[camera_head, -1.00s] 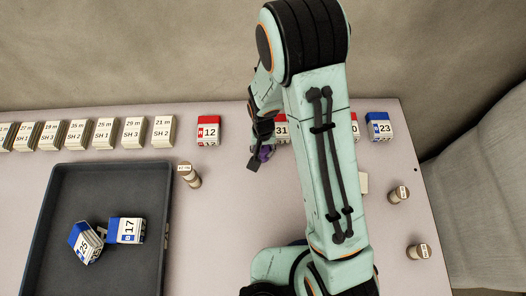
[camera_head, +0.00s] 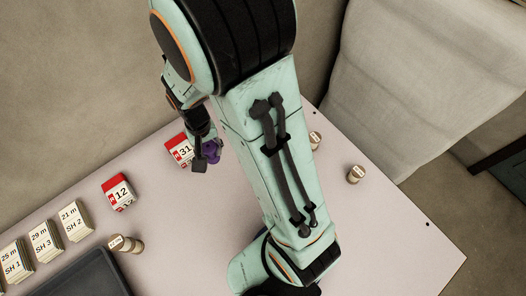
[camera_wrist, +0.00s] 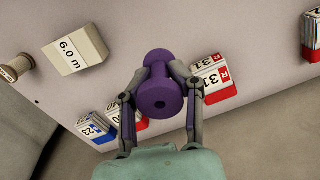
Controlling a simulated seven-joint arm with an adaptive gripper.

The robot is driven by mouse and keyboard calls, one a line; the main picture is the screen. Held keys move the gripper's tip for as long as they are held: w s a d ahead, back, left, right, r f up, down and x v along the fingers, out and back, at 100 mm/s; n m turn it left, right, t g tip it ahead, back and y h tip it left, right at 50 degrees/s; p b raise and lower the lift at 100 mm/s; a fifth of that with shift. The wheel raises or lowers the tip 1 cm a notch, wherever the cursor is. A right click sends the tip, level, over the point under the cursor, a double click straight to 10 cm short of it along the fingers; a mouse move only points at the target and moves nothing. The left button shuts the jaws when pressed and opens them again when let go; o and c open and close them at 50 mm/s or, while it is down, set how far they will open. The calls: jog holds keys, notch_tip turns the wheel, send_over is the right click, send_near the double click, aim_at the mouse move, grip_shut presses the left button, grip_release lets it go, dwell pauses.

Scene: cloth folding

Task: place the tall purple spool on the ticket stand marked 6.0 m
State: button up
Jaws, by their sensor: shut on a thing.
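The purple spool (camera_wrist: 158,84) is held between the two fingers of my gripper (camera_wrist: 158,78) in the wrist view. My gripper is shut on it. The spool (camera_head: 212,151) also shows in the head view, partly hidden by my gripper (camera_head: 203,158), near the red-topped block marked 31. The ticket stand marked 6.0 m (camera_wrist: 75,50) is a cream block at the upper left of the wrist view, apart from the spool, and its top looks bare. In the head view my arm hides this stand.
A wooden spool (camera_wrist: 17,68) lies beside the 6.0 m stand. Block 31 (camera_wrist: 210,78) and blue-marked block 23 (camera_wrist: 93,130) are near my fingers. In the head view, block 12 (camera_head: 117,191), tan spools (camera_head: 356,174) and a dark tray (camera_head: 85,280) stand on the table.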

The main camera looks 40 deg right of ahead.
jog(key=s+d+r+m, duration=0.1)
jog(key=s+d+m, duration=0.15)
jog(key=d, duration=0.35)
jog(key=s+d+r+m, duration=0.1)
jog(key=s+d+m, duration=0.15)
jog(key=d, duration=0.35)
jog(key=shift+m, duration=0.5)
jog(key=f, duration=0.5)
jog(key=d+f, duration=0.1)
jog(key=f, duration=0.2)
jog(key=shift+s+f, duration=0.1)
jog(key=shift+f, duration=0.15)
jog(key=o, duration=1.1)
jog(key=shift+f, duration=0.15)
notch_tip(320, 180, up, 12)
jog(key=s+a+r+n, duration=0.4)
jog(key=a+n, duration=0.1)
jog(key=a, duration=0.2)
jog(key=s+a+r+n, duration=0.4)
jog(key=s+a+n, duration=0.1)
jog(key=a, duration=0.2)
jog(key=shift+s+a+y, duration=0.2)
jog(key=shift+a+y, duration=0.2)
